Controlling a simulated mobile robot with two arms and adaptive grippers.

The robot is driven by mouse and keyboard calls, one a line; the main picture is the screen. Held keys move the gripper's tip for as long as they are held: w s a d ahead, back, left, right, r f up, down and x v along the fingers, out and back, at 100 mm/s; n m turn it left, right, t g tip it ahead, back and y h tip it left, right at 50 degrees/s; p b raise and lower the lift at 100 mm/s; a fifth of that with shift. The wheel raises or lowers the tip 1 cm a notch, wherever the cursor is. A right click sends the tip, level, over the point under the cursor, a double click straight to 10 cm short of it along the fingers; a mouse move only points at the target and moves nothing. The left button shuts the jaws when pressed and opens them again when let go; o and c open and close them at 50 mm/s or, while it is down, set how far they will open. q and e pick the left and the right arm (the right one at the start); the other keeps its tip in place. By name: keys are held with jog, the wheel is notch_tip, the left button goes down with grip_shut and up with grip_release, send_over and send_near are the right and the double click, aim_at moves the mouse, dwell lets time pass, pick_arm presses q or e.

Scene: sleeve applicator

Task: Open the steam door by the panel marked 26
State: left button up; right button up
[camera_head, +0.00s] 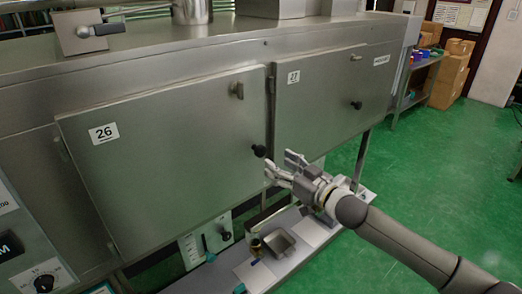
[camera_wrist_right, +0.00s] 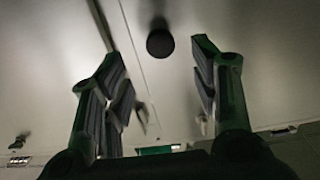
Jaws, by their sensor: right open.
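The steam door (camera_head: 170,160) marked 26 is a flat grey metal panel on the left of the machine, and it looks shut. Its number label (camera_head: 103,133) is at its upper left. A round black knob (camera_head: 259,151) sits at its right edge. My right gripper (camera_head: 278,168) is open and empty, just right of and below this knob. In the right wrist view a black knob (camera_wrist_right: 160,43) shows beyond and between the open fingers (camera_wrist_right: 160,75), apart from them. My left gripper is not in view.
The door marked 27 (camera_head: 330,100) adjoins on the right, with its own black knob (camera_head: 356,105). A low shelf (camera_head: 305,233) with a metal tray (camera_head: 279,242) lies below. Green floor (camera_head: 440,165) is open at right; boxes (camera_head: 448,80) stand farther back.

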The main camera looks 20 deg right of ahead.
aim_at(263, 153)
jog(key=p+x, duration=0.1)
jog(key=x, duration=0.8)
jog(key=shift+f+p, duration=0.1)
jog(key=shift+p, duration=0.25)
jog(key=shift+c, duration=0.2)
grip_shut()
